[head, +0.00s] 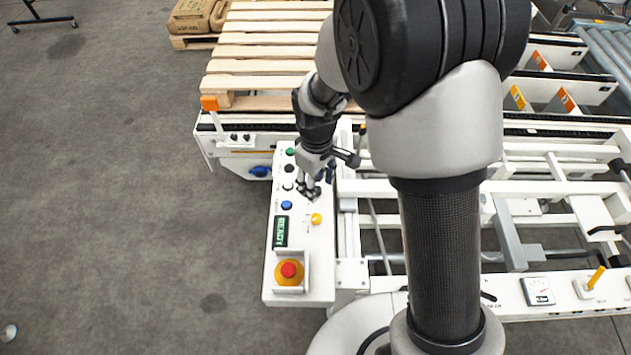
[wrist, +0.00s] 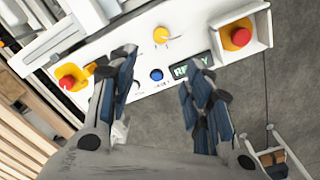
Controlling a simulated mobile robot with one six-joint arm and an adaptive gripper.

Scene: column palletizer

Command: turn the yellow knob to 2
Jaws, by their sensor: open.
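The yellow knob (head: 316,219) is on the white control panel (head: 308,285), right of the blue button (head: 286,205). In the wrist view the yellow knob (wrist: 161,35) shows at the top middle, with small marks around it that are too small to read. My gripper (head: 308,192) is over the panel, just above the knob in the head view. In the wrist view my gripper (wrist: 160,80) has its two fingers wide apart with nothing between them; the knob is beyond the fingertips, not touched.
A red emergency stop (head: 289,270) on a yellow base is at the panel's near end, beside a green display (head: 280,231) reading READY. Several buttons line the panel's left side. A wooden pallet (head: 262,65) lies behind.

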